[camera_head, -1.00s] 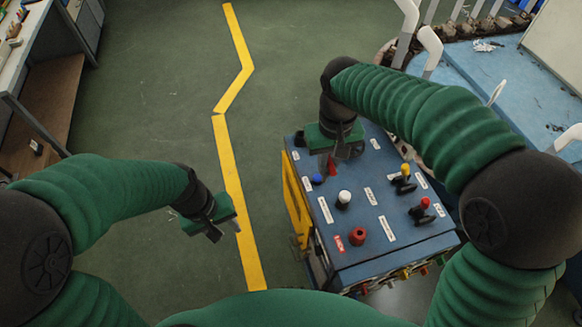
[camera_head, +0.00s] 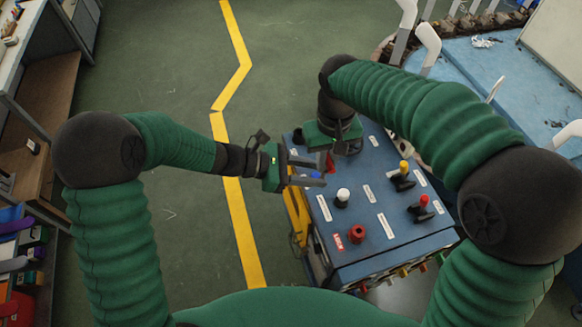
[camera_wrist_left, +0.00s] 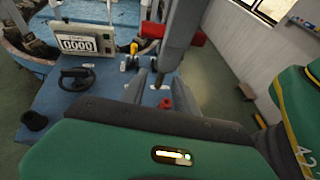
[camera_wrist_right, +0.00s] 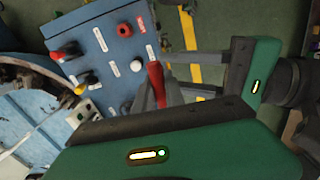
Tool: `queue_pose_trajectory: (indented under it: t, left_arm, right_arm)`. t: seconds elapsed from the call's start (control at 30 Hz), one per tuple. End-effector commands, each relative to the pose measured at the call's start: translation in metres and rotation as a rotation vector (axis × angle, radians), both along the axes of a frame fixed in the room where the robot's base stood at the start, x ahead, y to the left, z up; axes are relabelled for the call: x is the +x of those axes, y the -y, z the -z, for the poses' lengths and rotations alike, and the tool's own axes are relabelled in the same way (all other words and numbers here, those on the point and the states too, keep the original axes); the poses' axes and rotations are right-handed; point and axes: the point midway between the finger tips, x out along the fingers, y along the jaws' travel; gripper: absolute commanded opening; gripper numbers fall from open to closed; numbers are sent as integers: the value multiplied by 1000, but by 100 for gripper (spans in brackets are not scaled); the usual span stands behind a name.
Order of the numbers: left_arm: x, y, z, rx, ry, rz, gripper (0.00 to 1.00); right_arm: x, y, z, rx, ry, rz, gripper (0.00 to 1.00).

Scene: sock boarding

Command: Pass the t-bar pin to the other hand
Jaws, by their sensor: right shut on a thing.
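The red t-bar pin (camera_head: 330,162) is held in my right gripper (camera_head: 334,154), above the far left part of the blue control box. In the right wrist view the pin (camera_wrist_right: 155,82) shows as a red bar between the fingers. My left gripper (camera_head: 318,173) is open, its two fingers pointing right toward the pin. In the right wrist view its fingers reach in from the right, close beside the pin. In the left wrist view red parts of the pin (camera_wrist_left: 201,39) show beyond the left fingers, partly hidden behind a grey finger. I cannot tell whether the left fingers touch it.
The blue control box (camera_head: 375,245) carries a white knob (camera_head: 343,195), a red knob (camera_head: 356,234) and levers with yellow and red tops, close below the grippers. A blue machine (camera_head: 480,80) stands at right. The green floor at left is clear.

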Motion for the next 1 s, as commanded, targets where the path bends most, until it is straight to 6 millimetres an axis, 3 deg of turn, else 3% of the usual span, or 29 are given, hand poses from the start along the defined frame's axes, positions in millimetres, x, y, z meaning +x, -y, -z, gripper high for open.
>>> queue_pose_trajectory:
  t: [0.2,0.47,0.77,1.0]
  left_arm:
    - [1,26,11,0,0,1,36]
    - [2,28,12,1,1,0,36]
    - [2,28,12,1,1,0,0]
    - [2,28,12,1,1,0,0]
  right_arm:
    - [-1,0,-1,0,1,0,0]
    - [0,0,-1,0,1,0,0]
    - [0,0,-1,0,1,0,0]
    - [0,0,-1,0,1,0,0]
